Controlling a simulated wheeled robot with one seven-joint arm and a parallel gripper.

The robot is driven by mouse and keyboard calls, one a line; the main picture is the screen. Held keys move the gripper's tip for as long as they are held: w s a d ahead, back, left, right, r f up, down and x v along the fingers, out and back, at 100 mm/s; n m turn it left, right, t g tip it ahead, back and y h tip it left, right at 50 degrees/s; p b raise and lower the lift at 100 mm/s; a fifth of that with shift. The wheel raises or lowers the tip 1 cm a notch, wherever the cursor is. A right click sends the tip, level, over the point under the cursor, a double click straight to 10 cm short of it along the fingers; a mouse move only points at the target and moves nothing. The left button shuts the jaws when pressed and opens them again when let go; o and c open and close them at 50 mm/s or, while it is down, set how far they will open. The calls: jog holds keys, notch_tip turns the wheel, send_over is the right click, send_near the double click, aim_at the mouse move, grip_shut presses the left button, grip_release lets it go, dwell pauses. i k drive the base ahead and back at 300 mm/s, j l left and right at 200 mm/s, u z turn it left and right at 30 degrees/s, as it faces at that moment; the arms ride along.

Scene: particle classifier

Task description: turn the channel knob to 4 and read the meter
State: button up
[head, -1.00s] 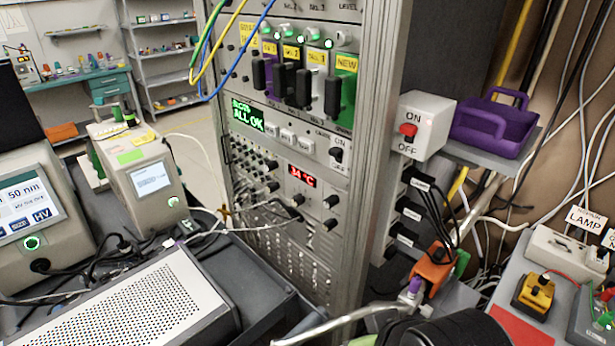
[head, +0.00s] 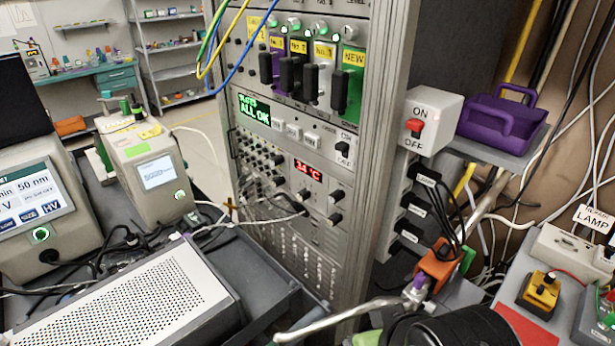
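No label that I can read marks a channel knob or a meter. The rack has several black knobs: an upper one (head: 342,149) on the green-display panel and one (head: 336,194) right of the red display. A yellow box with a black knob (head: 541,290) stands at the right; its marks are too small to read. The red display (head: 308,171) seems to read 34 °C. The green display (head: 254,108) reads ALL OK. My gripper is not recognisable in the view.
An ON/OFF box with a red switch (head: 415,127) is on the rack's right side. A purple tray (head: 500,120) sits beside it on a shelf. Black cables run to an orange connector (head: 438,265). A perforated grey box (head: 130,305) fills the lower left.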

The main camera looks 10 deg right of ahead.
aim_at(302, 195)
jog(key=i+j+u, duration=0.1)
jog(key=u, duration=0.25)
jog(key=i+u, duration=0.4)
jog(key=k+j, duration=0.05)
jog(key=k, duration=0.05)
